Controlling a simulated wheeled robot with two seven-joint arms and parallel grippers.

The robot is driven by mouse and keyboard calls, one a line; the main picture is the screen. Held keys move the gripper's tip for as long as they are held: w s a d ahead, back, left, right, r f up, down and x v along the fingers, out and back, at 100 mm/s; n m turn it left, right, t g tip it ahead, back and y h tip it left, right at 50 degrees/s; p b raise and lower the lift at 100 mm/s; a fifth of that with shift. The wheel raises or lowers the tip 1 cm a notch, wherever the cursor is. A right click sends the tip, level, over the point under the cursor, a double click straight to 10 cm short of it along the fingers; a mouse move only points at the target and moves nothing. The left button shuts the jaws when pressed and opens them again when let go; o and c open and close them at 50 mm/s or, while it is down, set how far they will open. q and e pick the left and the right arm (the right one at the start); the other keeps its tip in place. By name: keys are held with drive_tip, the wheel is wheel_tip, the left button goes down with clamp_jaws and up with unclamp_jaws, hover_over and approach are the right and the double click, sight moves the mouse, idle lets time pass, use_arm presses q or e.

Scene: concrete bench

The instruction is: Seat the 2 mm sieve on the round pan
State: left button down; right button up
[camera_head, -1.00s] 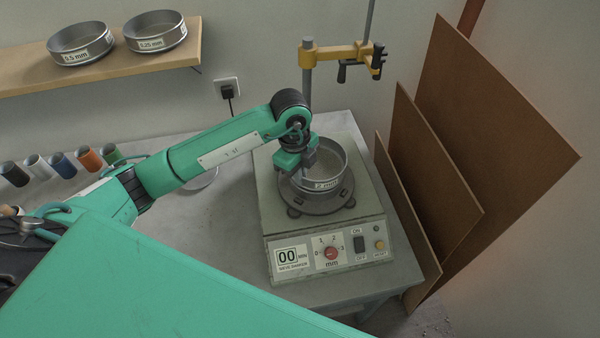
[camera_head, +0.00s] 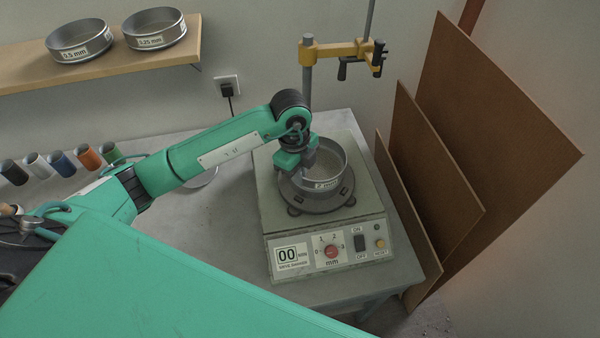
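The 2 mm sieve (camera_head: 333,176) is a grey metal ring with a white label on its front. It sits level over the round, dark grey holder (camera_head: 322,203) on the sieve shaker (camera_head: 275,218). The lower part of its label is cut off by the rim below it. The round pan cannot be told apart from the holder under the sieve. My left gripper (camera_head: 306,166) is at the sieve's left rim and looks shut on it; its fingertips are partly hidden. My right gripper is not in view.
A yellow clamp (camera_head: 335,52) on a post stands behind the shaker. Brown boards (camera_head: 480,130) lean close on the right. Two other sieves (camera_head: 80,42) (camera_head: 155,29) stand on a wall shelf. A pale round thing (camera_head: 203,178) lies partly behind my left arm.

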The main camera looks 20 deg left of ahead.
use_arm(q)
drive_tip(key=shift+f, duration=0.15)
drive_tip(key=c, duration=1.6)
unclamp_jaws()
drive_tip(key=shift+w+a+r+b, duration=0.1)
drive_tip(key=shift+a+r+b, duration=0.3)
drive_tip(key=shift+r, duration=1.9)
drive_tip(key=shift+a+r+b, duration=0.15)
drive_tip(key=shift+r+b, duration=0.6)
drive_tip(key=shift+r, duration=1.55)
drive_tip(key=shift+w+a+r+b, duration=0.1)
drive_tip(key=shift+a+r+b, duration=0.3)
drive_tip(key=shift+r, duration=1.9)
drive_tip(key=shift+d, duration=0.15)
